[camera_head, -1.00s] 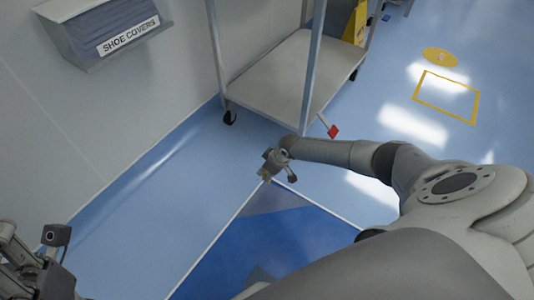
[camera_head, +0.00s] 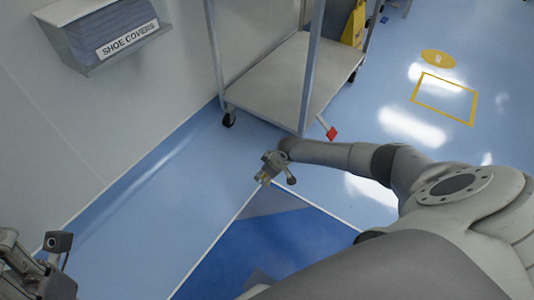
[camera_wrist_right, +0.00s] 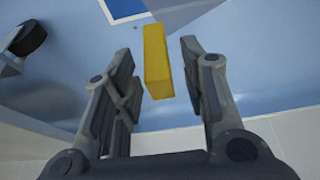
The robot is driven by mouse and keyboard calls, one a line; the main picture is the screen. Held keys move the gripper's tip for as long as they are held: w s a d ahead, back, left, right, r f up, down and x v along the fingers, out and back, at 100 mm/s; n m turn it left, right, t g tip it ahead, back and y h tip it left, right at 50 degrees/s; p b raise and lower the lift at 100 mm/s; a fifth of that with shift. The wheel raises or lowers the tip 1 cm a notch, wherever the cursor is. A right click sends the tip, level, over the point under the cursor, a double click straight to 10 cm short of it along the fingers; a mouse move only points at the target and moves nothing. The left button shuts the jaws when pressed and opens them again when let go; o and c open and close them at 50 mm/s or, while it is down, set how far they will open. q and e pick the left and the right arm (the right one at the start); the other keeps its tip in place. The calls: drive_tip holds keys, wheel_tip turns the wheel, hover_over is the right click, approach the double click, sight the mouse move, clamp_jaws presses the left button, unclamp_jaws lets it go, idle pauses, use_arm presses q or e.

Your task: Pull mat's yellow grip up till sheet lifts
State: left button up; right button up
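The blue mat (camera_head: 262,236) with a white border lies on the floor in the lower middle of the head view. My right gripper (camera_head: 276,180) is over its far corner. In the right wrist view the yellow grip (camera_wrist_right: 157,62) is an upright-looking bar between the two fingers of my right gripper (camera_wrist_right: 158,85). The fingers are open, with a gap on each side of the bar. A corner of the mat (camera_wrist_right: 122,9) shows beyond it. My left gripper (camera_head: 42,272) is at the lower left, partly cut off, its fingers unclear.
A wheeled metal rack (camera_head: 275,85) stands behind my right gripper, with a red tag (camera_head: 332,133) near its front post. A shoe cover dispenser (camera_head: 105,35) hangs on the left wall. A dark caster (camera_wrist_right: 27,37) shows in the right wrist view. Floor left of the mat is clear.

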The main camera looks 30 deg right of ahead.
drive_tip(key=shift+r, duration=0.1)
drive_tip(key=v, duration=1.2)
drive_tip(key=shift+a, duration=0.1)
idle(0.3)
